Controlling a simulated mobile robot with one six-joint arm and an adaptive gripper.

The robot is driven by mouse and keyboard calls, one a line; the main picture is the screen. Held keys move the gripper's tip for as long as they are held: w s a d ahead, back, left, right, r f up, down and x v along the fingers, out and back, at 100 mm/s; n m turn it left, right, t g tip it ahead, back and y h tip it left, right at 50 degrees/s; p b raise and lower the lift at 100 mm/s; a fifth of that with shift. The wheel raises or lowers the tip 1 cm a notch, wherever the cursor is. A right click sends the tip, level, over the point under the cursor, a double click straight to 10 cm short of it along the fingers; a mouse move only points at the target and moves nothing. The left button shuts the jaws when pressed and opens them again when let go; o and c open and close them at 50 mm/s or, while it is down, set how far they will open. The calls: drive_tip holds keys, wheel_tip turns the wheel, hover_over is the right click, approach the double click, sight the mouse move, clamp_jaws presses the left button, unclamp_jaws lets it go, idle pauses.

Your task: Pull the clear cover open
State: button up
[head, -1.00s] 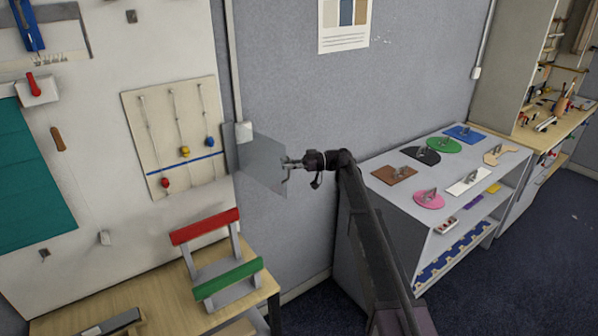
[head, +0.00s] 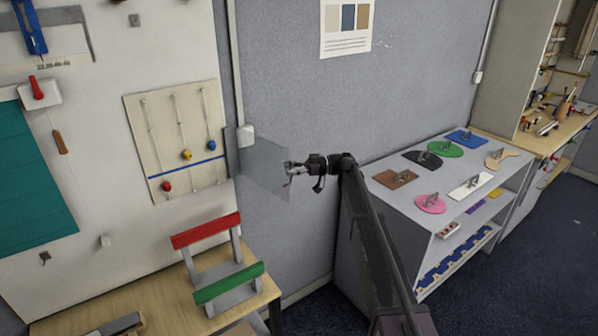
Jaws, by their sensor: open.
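The clear cover (head: 262,166) is a see-through grey panel. It stands out from the wall beside a small white box (head: 246,135), which shows at its upper left edge. My gripper (head: 287,175) is open at the right edge of the cover. Its fingertips are very close to that edge; whether they touch it I cannot tell. Nothing shows held between the fingers.
A board with beads on strings (head: 175,143) hangs left of the cover. Below it, a wooden table (head: 160,305) bears a rack with red and green bars (head: 228,283). A grey shelf (head: 397,215) with coloured shapes stands right.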

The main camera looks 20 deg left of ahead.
drive_tip(key=v, duration=1.2)
drive_tip(key=s+d+f+m+t+h, duration=0.35)
drive_tip(key=s+d+f+m, duration=0.3)
drive_tip(key=s, duration=0.25)
drive_tip(key=s+d+f+m+t+h, duration=0.2)
drive_tip(key=s+d+f+m+h, duration=0.2)
drive_tip(key=s+d+f+m, duration=0.35)
drive_tip(key=s+d+f+m+t+h, duration=0.1)
drive_tip(key=s+d+f+m+h, duration=0.2)
drive_tip(key=s+d, duration=0.6)
drive_tip(key=s+d+f+m+t+h+b, duration=0.1)
drive_tip(key=s+d+f+m+h, duration=0.2)
drive_tip(key=s+d, duration=0.6)
drive_tip(key=d+m+h, duration=0.1)
drive_tip(key=m+h, duration=0.1)
drive_tip(key=m, duration=0.1)
drive_tip(key=shift+s+d+h, duration=0.15)
drive_tip(key=shift+d+h, duration=0.05)
drive_tip(key=shift+h, duration=0.15)
